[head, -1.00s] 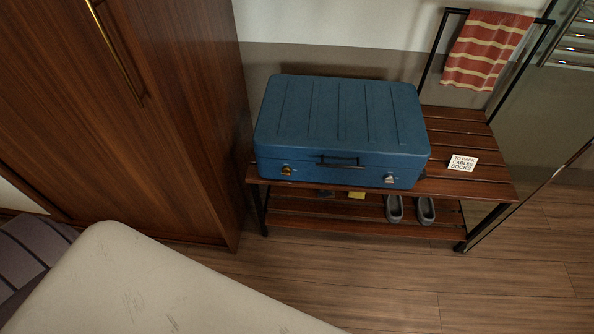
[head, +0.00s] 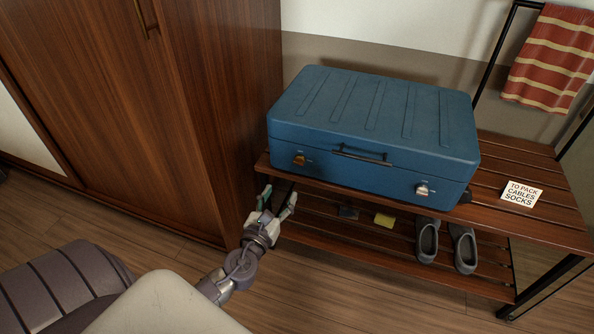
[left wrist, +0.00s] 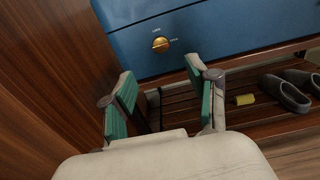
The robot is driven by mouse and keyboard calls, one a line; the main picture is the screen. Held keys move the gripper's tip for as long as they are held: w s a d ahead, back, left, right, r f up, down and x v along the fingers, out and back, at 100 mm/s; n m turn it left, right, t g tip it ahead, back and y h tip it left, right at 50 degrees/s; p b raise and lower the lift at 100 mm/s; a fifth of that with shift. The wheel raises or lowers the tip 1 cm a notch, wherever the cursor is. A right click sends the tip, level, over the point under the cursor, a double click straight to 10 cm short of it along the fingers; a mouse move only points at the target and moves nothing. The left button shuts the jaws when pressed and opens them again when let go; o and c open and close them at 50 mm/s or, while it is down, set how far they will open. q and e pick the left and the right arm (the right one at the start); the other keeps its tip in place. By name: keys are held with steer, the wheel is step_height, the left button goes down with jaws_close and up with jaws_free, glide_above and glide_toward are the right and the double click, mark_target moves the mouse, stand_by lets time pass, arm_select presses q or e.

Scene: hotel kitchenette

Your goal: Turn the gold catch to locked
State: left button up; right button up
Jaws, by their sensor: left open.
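The gold catch (head: 299,160) is on the front face of the blue suitcase (head: 375,110), near its left end. In the left wrist view the gold catch (left wrist: 160,45) is a round knob with a bar across it and small labels above and to its right, too small to read surely. A silver catch (head: 422,190) is near the right end. My left gripper (head: 279,197) is open and empty, below and in front of the gold catch, apart from it. In the left wrist view its green-padded fingers (left wrist: 160,97) are spread below the catch. My right gripper is not in view.
The suitcase lies shut on a slatted wooden rack (head: 490,205). Grey shoes (head: 427,241) and a yellow item (head: 384,220) are on the lower shelf. A wooden wardrobe (head: 215,110) rises close at left.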

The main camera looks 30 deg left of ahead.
arm_select(q)
glide_toward(298, 163)
steer(key=d+x, duration=0.1)
steer(key=x, duration=0.4)
steer(key=a+x, duration=0.1)
steer(key=x, duration=0.2)
steer(key=shift+w+b, duration=0.25)
steer(key=shift+b, duration=0.05)
steer(key=shift+w+a, duration=0.15)
steer(key=shift+w, duration=0.3)
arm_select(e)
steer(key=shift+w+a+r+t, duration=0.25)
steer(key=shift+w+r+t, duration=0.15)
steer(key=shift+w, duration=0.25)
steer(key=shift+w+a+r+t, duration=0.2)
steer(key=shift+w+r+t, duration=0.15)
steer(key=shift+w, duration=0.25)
